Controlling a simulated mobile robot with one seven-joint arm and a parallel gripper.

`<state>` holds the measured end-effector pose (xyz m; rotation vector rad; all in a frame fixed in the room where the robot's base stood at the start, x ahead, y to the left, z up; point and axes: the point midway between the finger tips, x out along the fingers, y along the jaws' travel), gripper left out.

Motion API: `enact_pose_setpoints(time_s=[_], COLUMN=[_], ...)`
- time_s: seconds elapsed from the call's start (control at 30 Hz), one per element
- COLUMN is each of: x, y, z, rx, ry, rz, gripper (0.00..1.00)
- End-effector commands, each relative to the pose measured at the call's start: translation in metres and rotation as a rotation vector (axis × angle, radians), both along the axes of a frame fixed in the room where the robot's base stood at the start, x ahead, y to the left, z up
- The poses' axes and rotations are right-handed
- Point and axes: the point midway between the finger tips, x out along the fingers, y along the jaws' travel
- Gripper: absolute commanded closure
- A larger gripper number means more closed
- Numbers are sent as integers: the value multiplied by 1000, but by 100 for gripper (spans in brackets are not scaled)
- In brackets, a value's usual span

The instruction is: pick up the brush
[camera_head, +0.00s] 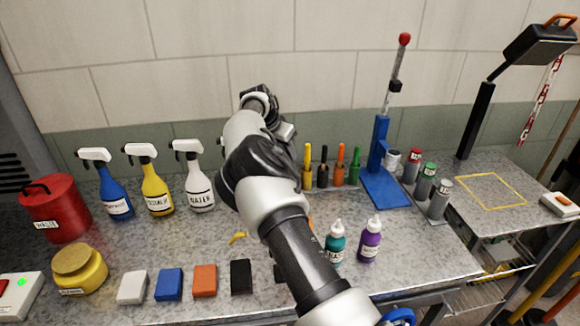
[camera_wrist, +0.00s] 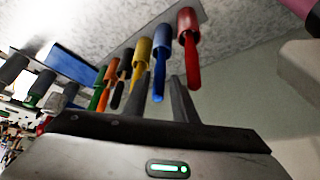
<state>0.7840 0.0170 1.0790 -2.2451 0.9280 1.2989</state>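A row of coloured upright tools in matching sleeves stands on the bench; I cannot tell which one is the brush. In the head view I see yellow (camera_head: 307,168), black (camera_head: 323,168), orange (camera_head: 339,167) and green (camera_head: 355,165) ones; my arm covers the left of the row. The wrist view, tilted over, also shows a blue tool (camera_wrist: 158,85) and a red tool (camera_wrist: 190,55). My gripper (camera_wrist: 163,82) is open, its two dark fingers apart. The blue tool appears in line with the gap between them, with no visible grip. The red tool is to the right.
Spray bottles (camera_head: 156,190) stand left of my arm. Teal (camera_head: 335,242) and purple (camera_head: 369,240) bottles stand near its front right. A blue stand (camera_head: 380,160) and grey cans (camera_head: 425,181) are right of the tool row. Coloured blocks (camera_head: 204,280) line the front.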

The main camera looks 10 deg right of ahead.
Motion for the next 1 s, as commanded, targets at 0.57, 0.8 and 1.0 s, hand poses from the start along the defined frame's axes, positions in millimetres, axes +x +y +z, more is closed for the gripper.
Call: enact_pose_setpoints(time_s=[0.57, 0.8, 1.0], x=[14, 14, 14], y=[-15, -15, -15], z=[-34, -33, -28], rx=[-1, -1, -1], ry=[-1, -1, -1], rz=[0, 0, 0], gripper=[82, 100, 100])
